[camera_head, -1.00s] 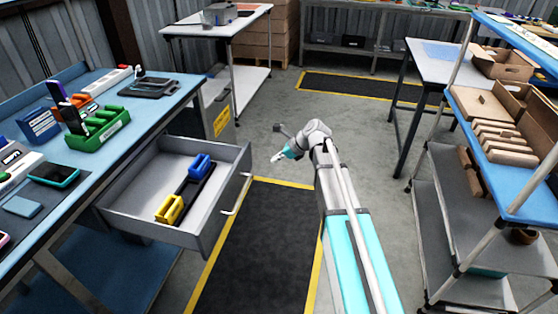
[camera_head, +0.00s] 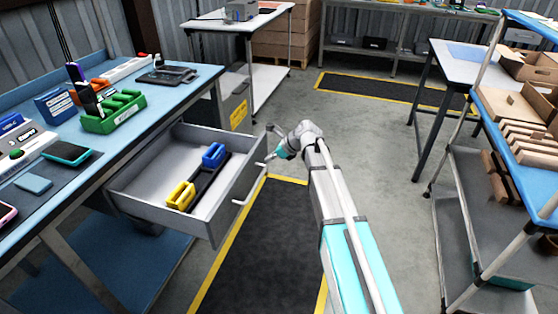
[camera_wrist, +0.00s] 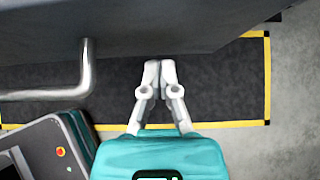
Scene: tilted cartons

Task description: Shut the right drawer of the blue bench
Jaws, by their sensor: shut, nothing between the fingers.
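The right drawer (camera_head: 154,214) of the blue bench (camera_head: 188,96) stands pulled out, with a silver bar handle (camera_head: 249,187) on its front. Yellow and blue blocks on a dark holder lie inside it. My gripper (camera_head: 268,159) is shut and empty, close to the outer side of the drawer front, near its far end. In the wrist view my gripper (camera_wrist: 160,66) points at the grey drawer front (camera_wrist: 200,28), and the handle (camera_wrist: 86,68) is to the left of the fingers. I cannot tell whether the fingertips touch the drawer front.
A black floor mat (camera_head: 262,240) with yellow edges lies below the arm. A shelf rack (camera_head: 478,215) with cartons stands at the right. A green tray (camera_head: 113,112) and other items sit on the bench top. Grey floor (camera_head: 390,215) is clear between the mat and the rack.

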